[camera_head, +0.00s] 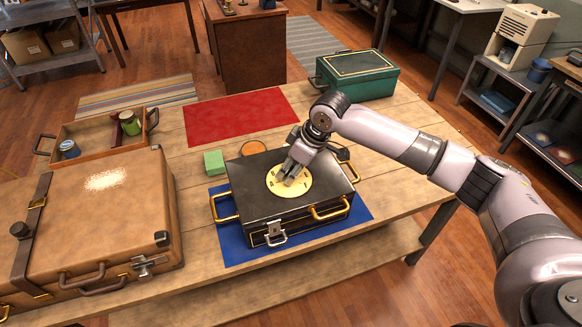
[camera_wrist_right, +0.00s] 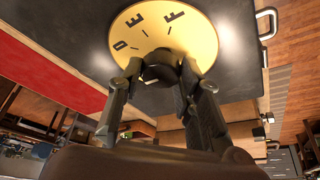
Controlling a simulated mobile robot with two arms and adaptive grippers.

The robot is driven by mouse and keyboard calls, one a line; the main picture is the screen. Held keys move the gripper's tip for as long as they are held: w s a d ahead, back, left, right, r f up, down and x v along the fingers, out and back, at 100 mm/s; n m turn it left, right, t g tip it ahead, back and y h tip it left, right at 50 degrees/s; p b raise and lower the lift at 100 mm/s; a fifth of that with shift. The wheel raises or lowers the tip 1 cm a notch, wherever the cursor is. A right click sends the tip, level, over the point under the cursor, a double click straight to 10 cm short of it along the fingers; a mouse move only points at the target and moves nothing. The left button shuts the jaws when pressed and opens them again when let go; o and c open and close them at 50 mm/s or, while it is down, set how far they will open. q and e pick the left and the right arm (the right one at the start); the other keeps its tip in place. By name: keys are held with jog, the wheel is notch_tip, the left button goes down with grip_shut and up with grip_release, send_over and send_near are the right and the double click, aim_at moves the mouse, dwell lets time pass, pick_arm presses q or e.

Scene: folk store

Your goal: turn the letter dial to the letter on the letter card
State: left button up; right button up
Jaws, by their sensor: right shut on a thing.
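The letter dial (camera_head: 276,186) is a round yellow disc on top of a black case (camera_head: 240,172). In the right wrist view the dial (camera_wrist_right: 118,24) shows the letters D, E and F along its visible edge, with tick marks between them. My right gripper (camera_head: 291,178) is over the dial and shut on the dark knob (camera_wrist_right: 157,68) at its centre. The fingers hide part of the dial. I cannot make out a letter card in these frames. My left gripper is not in view.
The case lies on a blue mat (camera_head: 232,245) on a wooden table. A brown suitcase (camera_head: 130,215) is at left, and a green block (camera_head: 214,162) stands near the case. Behind are a red cloth (camera_head: 240,115), a wooden tray (camera_head: 90,133) and a green box (camera_head: 365,80).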

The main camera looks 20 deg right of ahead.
jog(key=shift+r+m+p, duration=0.2)
jog(key=shift+m+p, duration=0.1)
jog(key=shift+p, duration=0.35)
jog(key=m+h+p, duration=0.1)
jog(key=m+p, duration=0.1)
jog(key=p, duration=0.2)
jog(key=m+t+h+p, duration=0.1)
jog(key=m+p, duration=0.2)
jog(key=p, duration=0.1)
jog(key=shift+s+a+r, duration=0.1)
jog(key=shift+a, duration=0.1)
jog(key=shift+f+m+h+p, duration=0.2)
jog(key=shift+m+h+p, duration=0.4)
jog(key=shift+m+p, duration=0.9)
jog(key=o, duration=1.1)
jog(key=v, duration=1.2)
jog(key=shift+s+f, duration=0.1)
jog(key=shift+s, duration=0.05)
